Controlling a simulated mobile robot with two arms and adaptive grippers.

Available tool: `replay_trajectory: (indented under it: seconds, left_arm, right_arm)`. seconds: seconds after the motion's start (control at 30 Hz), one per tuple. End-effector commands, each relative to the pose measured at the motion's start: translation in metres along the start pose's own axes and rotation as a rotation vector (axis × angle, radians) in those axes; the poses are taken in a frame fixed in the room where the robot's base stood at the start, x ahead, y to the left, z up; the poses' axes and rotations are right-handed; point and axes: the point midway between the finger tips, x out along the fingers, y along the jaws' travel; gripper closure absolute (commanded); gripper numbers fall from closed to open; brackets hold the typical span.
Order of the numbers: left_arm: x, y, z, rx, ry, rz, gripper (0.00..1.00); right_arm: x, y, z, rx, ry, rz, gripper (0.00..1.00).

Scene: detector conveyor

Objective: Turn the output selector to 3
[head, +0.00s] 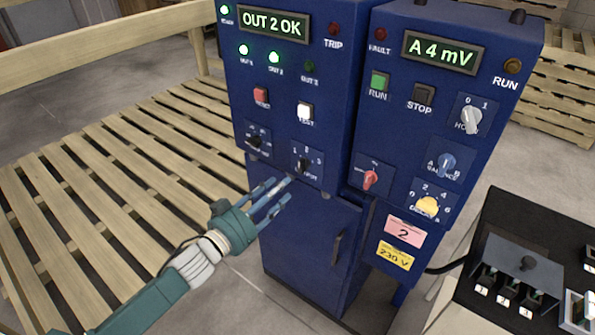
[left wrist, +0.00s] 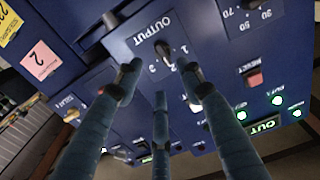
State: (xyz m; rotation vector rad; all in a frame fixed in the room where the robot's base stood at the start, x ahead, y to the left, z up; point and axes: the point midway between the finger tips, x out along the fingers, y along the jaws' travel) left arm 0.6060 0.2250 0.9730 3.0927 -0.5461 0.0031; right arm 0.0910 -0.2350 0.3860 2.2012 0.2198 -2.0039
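The output selector (head: 303,165) is a small black knob on a plate marked 1, 2, 3, low on the left blue cabinet. It also shows in the left wrist view (left wrist: 164,49), upside down under the word OUTPUT. I cannot tell surely which number it points to. The display (head: 262,23) above reads "OUT 2 OK". My left gripper (head: 280,190) is just below and left of the selector, its three fingers spread open and empty. In the left wrist view the fingertips (left wrist: 160,80) stand short of the knob, apart from it. My right gripper is not in view.
Another black dial (head: 257,139) sits left of the selector; a red button (head: 261,96) and white button (head: 306,111) are above. The right cabinet carries a red knob (head: 370,179) and yellow knob (head: 428,206). A black switch box (head: 527,263) stands at lower right.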

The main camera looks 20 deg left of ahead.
Motion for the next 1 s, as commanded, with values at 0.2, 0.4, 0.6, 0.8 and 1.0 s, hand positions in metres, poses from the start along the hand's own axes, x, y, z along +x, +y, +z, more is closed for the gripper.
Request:
replay_trajectory:
  seconds: [0.2, 0.4, 0.6, 0.8, 1.0]
  left_arm:
    - [0.043, -0.001, -0.003, 0.0, 0.002, -0.002, 0.61]
    - [0.073, -0.001, -0.002, 0.0, 0.001, -0.002, 0.61]
    - [0.084, 0.0, 0.0, 0.0, 0.0, -0.001, 0.61]
    - [0.085, 0.0, 0.001, 0.0, -0.001, -0.001, 0.61]
    - [0.085, 0.0, 0.001, 0.0, -0.001, -0.001, 0.89]
  right_arm:
    - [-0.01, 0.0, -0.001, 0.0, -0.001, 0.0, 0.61]
    - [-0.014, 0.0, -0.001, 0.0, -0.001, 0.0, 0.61]
    - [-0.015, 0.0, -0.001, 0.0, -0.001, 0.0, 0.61]
    - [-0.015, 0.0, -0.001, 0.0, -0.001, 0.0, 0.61]
    - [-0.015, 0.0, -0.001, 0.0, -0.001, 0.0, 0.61]
